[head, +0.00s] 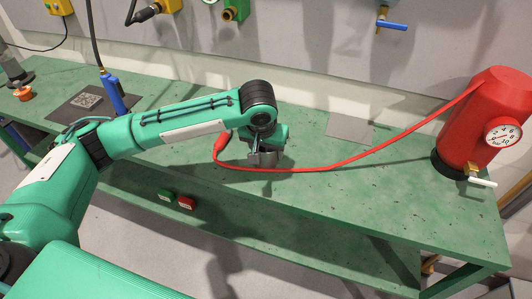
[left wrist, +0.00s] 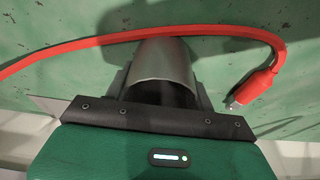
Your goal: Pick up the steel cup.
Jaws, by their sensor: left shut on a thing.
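The steel cup (left wrist: 163,62) is a plain grey metal cylinder, seen between the fingers in the left wrist view. In the head view only a small part of the cup (head: 268,159) shows, under my wrist. My left gripper (head: 265,152) is down over the green bench and shut on the cup, with a finger at each side of it in the left wrist view. Much of the cup is hidden by the gripper, and I cannot tell whether its base touches the bench. My right gripper is in neither view.
A red hose (head: 345,160) runs from the red tank (head: 487,120) with a gauge, passing close by the cup. Its red end fitting (left wrist: 262,86) lies beside the gripper. A blue-handled tool (head: 113,92) stands at left on the green bench (head: 330,205). The bench's front middle is clear.

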